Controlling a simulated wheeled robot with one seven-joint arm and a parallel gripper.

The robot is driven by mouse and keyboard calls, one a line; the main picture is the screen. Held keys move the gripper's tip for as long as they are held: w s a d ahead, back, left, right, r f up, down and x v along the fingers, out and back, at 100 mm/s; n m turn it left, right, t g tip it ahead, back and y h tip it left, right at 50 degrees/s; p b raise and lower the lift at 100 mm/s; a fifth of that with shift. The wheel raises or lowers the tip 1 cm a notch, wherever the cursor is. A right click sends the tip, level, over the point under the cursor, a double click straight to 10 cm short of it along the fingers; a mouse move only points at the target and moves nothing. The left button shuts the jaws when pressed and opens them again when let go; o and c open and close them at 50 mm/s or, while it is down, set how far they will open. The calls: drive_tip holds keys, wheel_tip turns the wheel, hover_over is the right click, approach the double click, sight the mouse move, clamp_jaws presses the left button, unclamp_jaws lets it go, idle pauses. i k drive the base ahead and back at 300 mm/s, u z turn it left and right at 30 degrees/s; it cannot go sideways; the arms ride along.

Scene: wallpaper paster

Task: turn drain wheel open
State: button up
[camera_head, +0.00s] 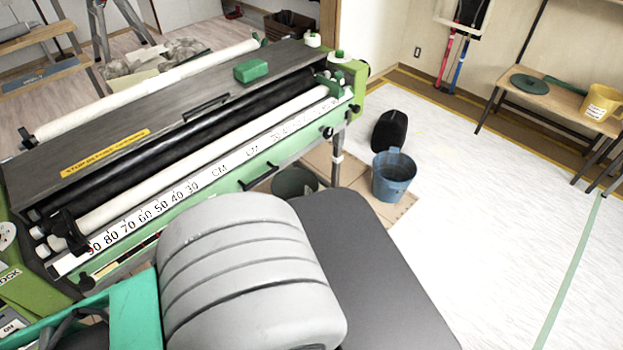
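The green and black wallpaper paster (175,136) stretches across the left half, with a white ruler strip along its front edge. I cannot pick out the drain wheel for sure. A round white knob (7,235) shows on its near left end, cut by the picture edge. A small black knob (328,133) sits at the right end of its front. My gripper is not in view. A large grey ribbed shape, which looks like part of my own arm, fills the lower middle and hides some of the machine's front.
A blue bucket (394,178) and a black rounded object (390,131) stand on the floor right of the machine. A dark bucket (294,184) is partly hidden below it. A wooden bench (545,97) with a yellow container (603,102) is at right. The white floor between is clear.

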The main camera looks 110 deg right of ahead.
sight(328, 131)
drive_tip(key=z, duration=2.5)
drive_tip(key=k, duration=0.45)
drive_tip(key=u, duration=2.65)
drive_tip(key=k, duration=2.1)
drive_tip(key=z, duration=0.15)
